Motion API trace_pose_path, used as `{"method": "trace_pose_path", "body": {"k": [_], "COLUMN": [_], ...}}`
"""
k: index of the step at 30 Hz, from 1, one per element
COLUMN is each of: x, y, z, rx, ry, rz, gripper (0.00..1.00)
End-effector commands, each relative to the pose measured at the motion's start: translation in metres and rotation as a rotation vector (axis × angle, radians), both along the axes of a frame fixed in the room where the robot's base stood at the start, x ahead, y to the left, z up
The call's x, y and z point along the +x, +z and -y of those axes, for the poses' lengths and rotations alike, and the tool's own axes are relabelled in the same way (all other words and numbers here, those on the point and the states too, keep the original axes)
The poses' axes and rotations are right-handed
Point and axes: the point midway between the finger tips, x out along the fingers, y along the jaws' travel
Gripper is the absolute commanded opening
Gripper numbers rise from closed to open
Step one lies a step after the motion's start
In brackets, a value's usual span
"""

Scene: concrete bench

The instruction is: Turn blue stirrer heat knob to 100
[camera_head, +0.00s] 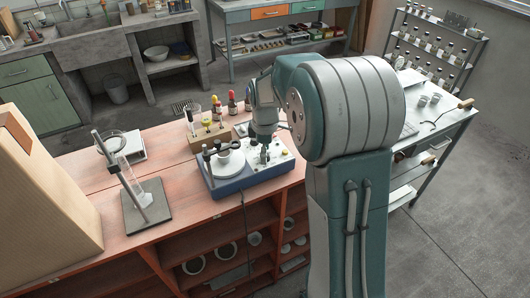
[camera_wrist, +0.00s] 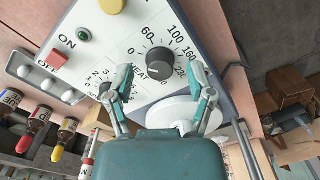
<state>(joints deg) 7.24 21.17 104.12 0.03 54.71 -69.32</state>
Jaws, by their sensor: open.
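The blue stirrer (camera_head: 240,185) sits on the red-topped bench, with a blue body and white top face. In the wrist view its white panel (camera_wrist: 130,30) fills the upper middle. The dark round heat knob (camera_wrist: 160,60) has a printed scale with 0, 60, 100 and 160 around it. Which number it points to is not clear. A second dark knob (camera_wrist: 105,88) is partly hidden behind my left finger. My gripper (camera_wrist: 160,84) is open and empty, its fingers apart on either side below the heat knob. In the head view my gripper (camera_head: 264,153) is over the stirrer's right part.
A red switch (camera_wrist: 57,60) and a green light (camera_wrist: 83,34) are on the panel. A round white plate (camera_wrist: 170,110) lies just below the knob. Dropper bottles (camera_head: 232,103) stand behind the stirrer. A stand (camera_head: 147,205) with a glass cylinder is to its left.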

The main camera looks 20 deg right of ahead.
Motion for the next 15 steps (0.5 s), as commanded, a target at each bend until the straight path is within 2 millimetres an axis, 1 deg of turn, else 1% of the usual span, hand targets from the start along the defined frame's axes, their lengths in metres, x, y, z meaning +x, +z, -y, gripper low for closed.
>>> {"method": "trace_pose_path", "body": {"k": [3,9,10,11,12,14,15], "x": [0.0000,0.0001,0.0001,0.0001,0.0001,0.0001,0.0001], "y": [-0.0048,-0.0050,-0.0049,-0.0049,-0.0048,-0.0048,-0.0048], "z": [-0.0001,0.0000,0.0000,0.0000,0.0000,0.0000,0.0000], "rx": [0.000,0.000,0.000,0.000,0.000,0.000,0.000], "ry": [0.000,0.000,0.000,0.000,0.000,0.000,0.000], "rz": [0.000,0.001,0.001,0.001,0.001,0.001,0.001], "gripper": [0.69,0.69,0.65,0.52,0.34,0.07,0.00]}}
